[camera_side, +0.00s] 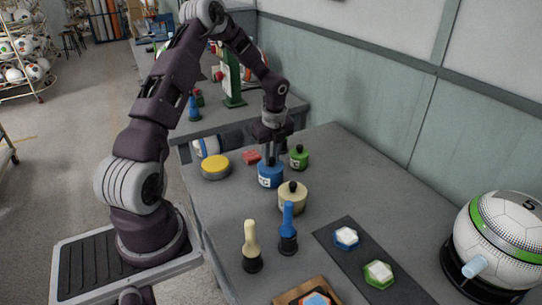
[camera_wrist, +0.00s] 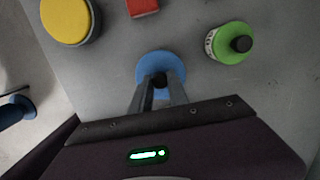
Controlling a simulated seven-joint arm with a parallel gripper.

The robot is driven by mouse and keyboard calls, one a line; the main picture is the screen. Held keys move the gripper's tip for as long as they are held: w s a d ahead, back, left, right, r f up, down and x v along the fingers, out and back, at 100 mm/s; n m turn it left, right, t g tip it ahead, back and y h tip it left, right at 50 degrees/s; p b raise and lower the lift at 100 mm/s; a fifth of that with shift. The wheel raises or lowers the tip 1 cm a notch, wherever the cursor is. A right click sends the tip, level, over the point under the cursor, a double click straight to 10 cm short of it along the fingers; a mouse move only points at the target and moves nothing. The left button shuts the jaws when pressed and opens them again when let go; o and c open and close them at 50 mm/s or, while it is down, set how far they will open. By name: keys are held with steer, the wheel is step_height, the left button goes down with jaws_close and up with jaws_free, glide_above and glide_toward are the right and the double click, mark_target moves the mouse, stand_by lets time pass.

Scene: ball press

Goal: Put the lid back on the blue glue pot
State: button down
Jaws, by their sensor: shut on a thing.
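The blue glue pot (camera_side: 270,177) stands upright on the grey table, between the green pot and the cream pot in the side view. My gripper (camera_side: 271,158) points straight down over it. Its fingers are shut on the dark knob of the blue lid (camera_wrist: 158,60). In the wrist view, the lid shows as a blue disc under my gripper (camera_wrist: 160,82). The lid is at the top of the pot with no clear gap. I cannot tell whether it is fully seated, and the pot's body is hidden below it in the wrist view.
A green pot (camera_side: 299,158) is close behind, a cream pot (camera_side: 292,199) close in front. A yellow-topped tin (camera_side: 215,167) and red block (camera_side: 251,157) lie left. Brushes (camera_side: 288,236), a dark mat (camera_side: 350,270) and a ball (camera_side: 503,235) are nearer the front.

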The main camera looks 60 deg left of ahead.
steer(key=c, duration=0.7)
jaws_free()
steer(key=shift+r, duration=3.5)
jaws_close()
